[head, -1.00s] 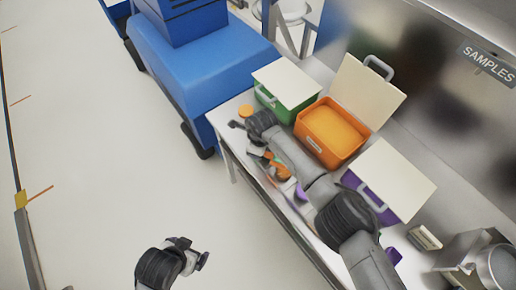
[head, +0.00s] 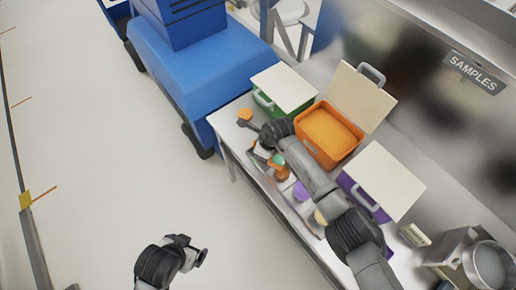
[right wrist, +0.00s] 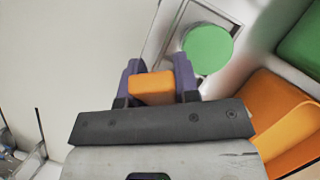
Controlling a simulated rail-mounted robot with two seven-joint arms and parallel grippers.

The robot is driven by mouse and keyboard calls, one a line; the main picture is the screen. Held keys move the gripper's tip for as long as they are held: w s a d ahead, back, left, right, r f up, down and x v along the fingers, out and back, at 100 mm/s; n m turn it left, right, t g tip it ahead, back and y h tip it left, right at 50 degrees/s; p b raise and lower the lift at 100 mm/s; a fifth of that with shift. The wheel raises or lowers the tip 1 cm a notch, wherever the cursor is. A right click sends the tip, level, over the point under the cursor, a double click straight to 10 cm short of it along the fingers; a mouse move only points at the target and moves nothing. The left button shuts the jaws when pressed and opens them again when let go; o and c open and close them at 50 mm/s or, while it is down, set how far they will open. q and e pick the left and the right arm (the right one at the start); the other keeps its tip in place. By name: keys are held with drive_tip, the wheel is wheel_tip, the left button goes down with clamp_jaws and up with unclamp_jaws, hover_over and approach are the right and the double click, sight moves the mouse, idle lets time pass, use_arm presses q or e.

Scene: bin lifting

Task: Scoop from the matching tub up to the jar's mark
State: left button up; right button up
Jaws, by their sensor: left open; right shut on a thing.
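The orange tub (head: 313,150) stands open on the bench, its cream lid (head: 362,95) tilted up behind and orange contents inside. The green tub (head: 263,101) and purple tub (head: 349,187) have cream lids over them. My right gripper (head: 262,152) is above the bench's front edge, before the orange tub. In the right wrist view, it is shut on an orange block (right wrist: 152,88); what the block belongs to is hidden. A green disc (right wrist: 208,48) lies beyond it. My left gripper (head: 195,252) is open and empty, over the floor. I cannot make out the jar or its mark.
Small orange (head: 281,175) and purple (head: 301,191) items lie along the bench front, partly behind my right arm. An orange disc (head: 245,114) is at the far corner. A metal pot (head: 487,265) stands right. A blue cart (head: 205,65) adjoins the far end.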

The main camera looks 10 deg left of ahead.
drive_tip(key=shift+d+r+y+p, duration=0.2)
drive_tip(key=shift+r+y+p, duration=0.15)
drive_tip(key=shift+y, duration=0.2)
drive_tip(key=shift+d+r+y+p, duration=0.2)
drive_tip(key=shift+r+y, duration=0.25)
drive_tip(key=shift+y, duration=0.1)
drive_tip(key=shift+s+d+r+y, duration=0.1)
drive_tip(key=shift+d+r+y, duration=0.55)
drive_tip(key=shift+y, duration=0.55)
drive_tip(key=shift+d+r+t+y+b, duration=0.15)
drive_tip(key=shift+d+t+y+b, duration=0.15)
drive_tip(key=shift+y+b, duration=0.15)
drive_tip(key=shift+s+d+r+y+b, duration=0.1)
drive_tip(key=shift+d+r+y+b, duration=0.15)
drive_tip(key=shift+d+y+b, duration=0.35)
drive_tip(key=shift+s+d+r+y+b, duration=0.1)
drive_tip(key=shift+d+r+y+b, duration=0.15)
drive_tip(key=shift+y, duration=0.5)
drive_tip(key=shift+d+y+b, duration=0.35)
drive_tip(key=shift+y+b, duration=0.05)
drive_tip(key=shift+b, duration=0.35)
drive_tip(key=shift+d+t+y+b, duration=0.3)
drive_tip(key=shift+d+y+b, duration=0.45)
drive_tip(key=shift+b, duration=1.05)
drive_tip(key=shift+a+r, duration=0.1)
drive_tip(key=shift+r, duration=0.1)
